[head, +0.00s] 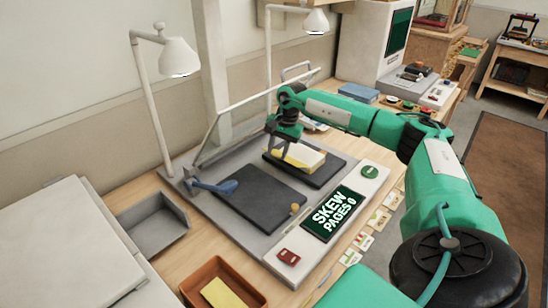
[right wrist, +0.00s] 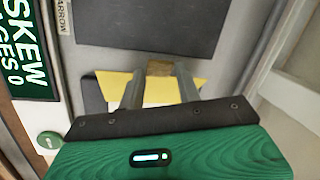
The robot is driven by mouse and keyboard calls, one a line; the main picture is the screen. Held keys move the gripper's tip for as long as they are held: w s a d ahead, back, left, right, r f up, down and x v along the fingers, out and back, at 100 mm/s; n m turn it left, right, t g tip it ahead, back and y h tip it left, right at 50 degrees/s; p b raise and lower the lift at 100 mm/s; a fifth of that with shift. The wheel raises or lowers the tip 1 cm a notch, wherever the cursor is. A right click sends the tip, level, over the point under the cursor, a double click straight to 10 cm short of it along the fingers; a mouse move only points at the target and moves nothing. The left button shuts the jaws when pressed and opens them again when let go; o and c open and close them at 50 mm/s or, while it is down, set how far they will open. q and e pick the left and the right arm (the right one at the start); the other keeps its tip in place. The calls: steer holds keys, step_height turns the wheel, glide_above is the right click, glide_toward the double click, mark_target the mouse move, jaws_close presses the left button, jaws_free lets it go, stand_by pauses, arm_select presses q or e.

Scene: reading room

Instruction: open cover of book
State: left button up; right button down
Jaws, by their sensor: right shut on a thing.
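A book (head: 303,157) with a yellow cover and pale pages lies on the far dark pad (head: 326,172) of the scanner. My right gripper (head: 275,152) is down at the book's left edge. In the right wrist view, its two fingers (right wrist: 158,82) stand at the yellow cover (right wrist: 112,84), with a small brown patch between their tips. The gripper is shut on the book's cover. The fingers and arm hide part of the book, and I cannot tell whether the cover is lifted. My left gripper is not in view.
The near dark pad (head: 258,197) is mostly bare, with a blue tool (head: 212,187) at its left edge and a small tan ball (head: 295,208). A screen (head: 334,213) reads "SKEW PAGES 0". A grey tray (head: 150,225), brown tray (head: 250,285) and lamp (head: 178,58) stand around it.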

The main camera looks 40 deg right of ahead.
steer(key=d+y, duration=0.1)
steer(key=d+r+y, duration=0.1)
steer(key=shift+w+d+r+y+b, duration=0.2)
steer(key=shift+r+y+b, duration=0.1)
steer(key=shift+y+b, duration=0.1)
steer(key=shift+d+r, duration=0.3)
steer(key=shift+d, duration=0.2)
steer(key=shift+d+r, duration=0.1)
steer(key=shift+d, duration=0.05)
steer(key=c, duration=1.3)
jaws_free()
steer(key=shift+o, duration=0.2)
steer(key=shift+d, duration=0.1)
steer(key=shift+r, duration=0.25)
arm_select(q)
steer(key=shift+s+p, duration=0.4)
steer(key=shift+p, duration=0.2)
arm_select(e)
steer(key=s+d+r, duration=0.2)
steer(key=s+d, duration=0.1)
steer(key=d, duration=0.9)
steer(key=shift+s+d, duration=0.35)
